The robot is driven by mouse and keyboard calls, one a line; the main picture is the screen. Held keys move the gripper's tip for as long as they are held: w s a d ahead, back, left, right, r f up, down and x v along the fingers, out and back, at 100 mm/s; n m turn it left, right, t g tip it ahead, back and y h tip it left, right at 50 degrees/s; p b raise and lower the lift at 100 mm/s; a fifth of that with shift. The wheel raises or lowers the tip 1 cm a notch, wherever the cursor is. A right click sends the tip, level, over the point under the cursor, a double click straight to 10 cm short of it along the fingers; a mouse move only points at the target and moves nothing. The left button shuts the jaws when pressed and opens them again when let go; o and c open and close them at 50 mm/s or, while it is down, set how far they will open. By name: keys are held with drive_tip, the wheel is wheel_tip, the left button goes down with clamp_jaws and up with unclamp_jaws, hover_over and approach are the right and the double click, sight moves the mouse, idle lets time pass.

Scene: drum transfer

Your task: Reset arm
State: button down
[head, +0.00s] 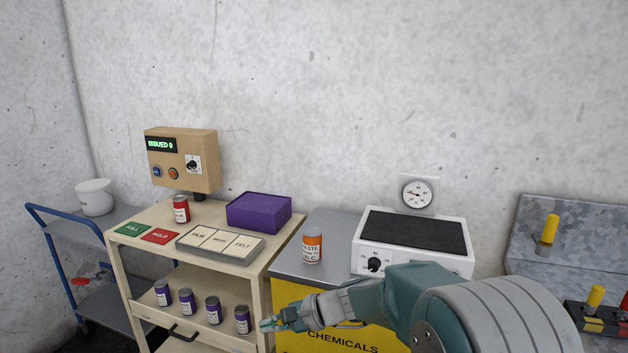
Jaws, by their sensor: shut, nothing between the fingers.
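My arm reaches in from the lower right of the head view, and my gripper (268,324) points left at its end. The gripper is shut and empty, in front of the yellow chemicals cabinet (345,338) and near the right edge of the cart's lower shelf. A purple-labelled can (243,320) stands on that shelf just left of the fingertips. I cannot tell the depth between them, but the gripper holds nothing.
An orange-labelled waste can (313,246) stands on the grey cabinet top, beside a white hotplate (458,262). The cream cart (289,255) carries a red can (181,209), a purple box (259,212) and a label tray (220,243). A blue trolley (50,262) stands left.

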drive_tip(key=s+d+r+n+t+h, duration=0.1)
drive_tip(key=s+d+r+n+h, duration=0.1)
drive_tip(key=s+d, duration=0.6)
drive_tip(key=s+d+r+n+t+h, duration=0.1)
drive_tip(key=s+d+r+n+h, duration=0.1)
drive_tip(key=s+d+n+h, duration=0.2)
drive_tip(key=s+d+r+n+t+h, duration=0.2)
drive_tip(key=s+d+h, duration=0.4)
drive_tip(key=s+d, duration=0.6)
drive_tip(key=shift+s+d+r+n+h, duration=0.15)
drive_tip(key=shift+s+r+n+h, duration=0.2)
drive_tip(key=shift+n, duration=0.35)
drive_tip(key=shift+w, duration=0.1)
